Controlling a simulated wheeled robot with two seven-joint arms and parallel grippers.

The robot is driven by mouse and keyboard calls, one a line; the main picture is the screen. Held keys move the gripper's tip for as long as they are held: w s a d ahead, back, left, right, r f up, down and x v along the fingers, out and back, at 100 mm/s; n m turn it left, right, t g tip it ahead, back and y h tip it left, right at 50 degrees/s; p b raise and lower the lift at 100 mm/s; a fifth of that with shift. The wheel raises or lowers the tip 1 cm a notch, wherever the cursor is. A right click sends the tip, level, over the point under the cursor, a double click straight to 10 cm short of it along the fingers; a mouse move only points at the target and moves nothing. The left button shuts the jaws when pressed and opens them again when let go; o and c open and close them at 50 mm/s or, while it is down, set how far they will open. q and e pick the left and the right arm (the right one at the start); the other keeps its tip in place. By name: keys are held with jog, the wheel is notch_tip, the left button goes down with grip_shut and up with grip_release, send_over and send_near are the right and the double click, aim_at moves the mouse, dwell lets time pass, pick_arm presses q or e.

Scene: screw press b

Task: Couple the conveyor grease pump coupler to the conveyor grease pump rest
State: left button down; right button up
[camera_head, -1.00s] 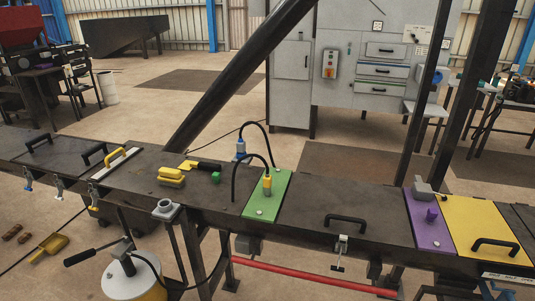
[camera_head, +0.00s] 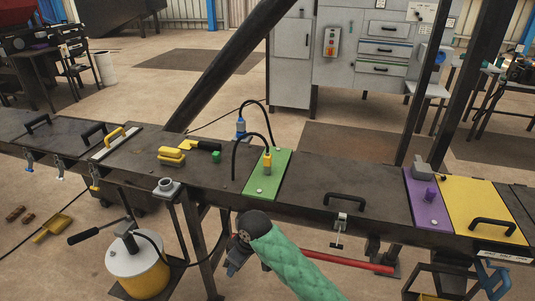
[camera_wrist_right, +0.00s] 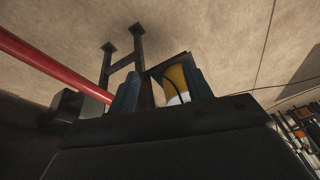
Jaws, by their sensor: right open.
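The grease pump (camera_head: 138,268) is a yellow drum with a white lid and a dark hand lever, on the floor at the lower left of the head view. A dark hose leaves its top. A grey cup-like fitting (camera_head: 167,187) sits on a bracket by the conveyor's front edge; I cannot tell whether it is the rest or holds the coupler. I cannot make out the coupler. My right gripper (camera_head: 234,266) is open, right of the pump and below the conveyor edge. In the wrist view the drum (camera_wrist_right: 177,80) shows between its blue fingers, at a distance.
The dark conveyor cover (camera_head: 310,185) crosses the view, with green (camera_head: 272,188), purple (camera_head: 425,203) and yellow (camera_head: 484,222) plates. A red bar (camera_head: 345,262) runs low behind my right arm. A yellow connector (camera_head: 267,162) stands on the green plate. Conveyor legs stand near my gripper.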

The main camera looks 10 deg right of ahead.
aim_at(268, 155)
jog(key=w+d+r+n+h, duration=0.1)
jog(key=w+d+r, duration=0.1)
jog(key=w+r, duration=0.4)
jog(key=w+d+r+n+h, duration=0.1)
jog(key=w+d+r, duration=0.1)
jog(key=w+r, duration=0.5)
jog(key=w+d+r+n+h, duration=0.1)
jog(key=w+d+r, duration=0.1)
jog(key=w+r, duration=0.5)
notch_tip(268, 155, up, 2)
jog(key=shift+d+r+n+g+h, duration=0.1)
jog(key=shift+n+g+h, duration=0.2)
jog(key=shift+g+h, duration=0.1)
jog(key=w+d+r, duration=0.4)
jog(key=r, duration=0.1)
jog(key=w+d+r, duration=0.1)
jog(key=w+r, duration=0.1)
jog(key=shift+d+r, duration=0.3)
jog(key=shift+d, duration=0.1)
notch_tip(268, 155, down, 12)
jog(key=shift+w+d+r, duration=0.1)
grip_shut()
